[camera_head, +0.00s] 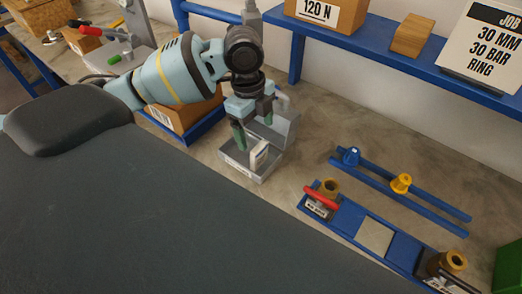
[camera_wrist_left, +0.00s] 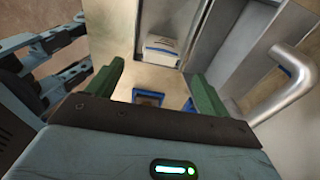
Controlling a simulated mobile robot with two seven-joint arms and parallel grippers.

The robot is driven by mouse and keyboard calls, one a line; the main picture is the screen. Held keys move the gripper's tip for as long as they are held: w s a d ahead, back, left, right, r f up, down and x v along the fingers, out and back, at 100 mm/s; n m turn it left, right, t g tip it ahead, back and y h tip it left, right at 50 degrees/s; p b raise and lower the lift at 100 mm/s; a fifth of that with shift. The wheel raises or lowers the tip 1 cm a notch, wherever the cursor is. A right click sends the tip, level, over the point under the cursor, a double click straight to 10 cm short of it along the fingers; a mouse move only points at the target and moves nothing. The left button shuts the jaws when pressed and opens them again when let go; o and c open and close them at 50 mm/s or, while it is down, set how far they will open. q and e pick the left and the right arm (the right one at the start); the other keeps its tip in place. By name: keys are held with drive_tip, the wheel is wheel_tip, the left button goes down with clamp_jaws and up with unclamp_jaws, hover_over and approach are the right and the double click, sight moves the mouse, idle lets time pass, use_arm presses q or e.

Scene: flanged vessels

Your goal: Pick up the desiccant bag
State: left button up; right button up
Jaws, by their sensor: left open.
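A small white block-like packet, which looks like the desiccant bag (camera_head: 259,150), stands in an open grey metal box (camera_head: 236,164) on the bench. In the left wrist view the white packet (camera_wrist_left: 161,47) has a dark printed edge and sits against the box's inner wall, beyond the fingertips. My left gripper (camera_head: 254,136) points down into the box, with its green fingers apart and nothing between them. In the wrist view the open fingers (camera_wrist_left: 157,72) frame the packet from a short way off. My right gripper is not in view.
The box has a raised lid and a bent metal handle (camera_wrist_left: 283,90) beside my left gripper. A blue fixture (camera_head: 375,236) with a red-handled part lies to the right, near blue rails (camera_head: 400,190). A blue shelf (camera_head: 380,45) runs behind. Bare bench lies between box and fixture.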

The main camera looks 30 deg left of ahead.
sight(259, 146)
use_arm(q)
drive_tip(key=shift+d+f, duration=0.15)
drive_tip(key=shift+f, duration=1.1)
drive_tip(key=shift+d+f, duration=0.2)
drive_tip(key=shift+f, duration=1)
drive_tip(key=shift+d+f, duration=0.15)
drive_tip(key=shift+f, duration=1.1)
drive_tip(key=shift+c, duration=0.4)
drive_tip(key=c, duration=1)
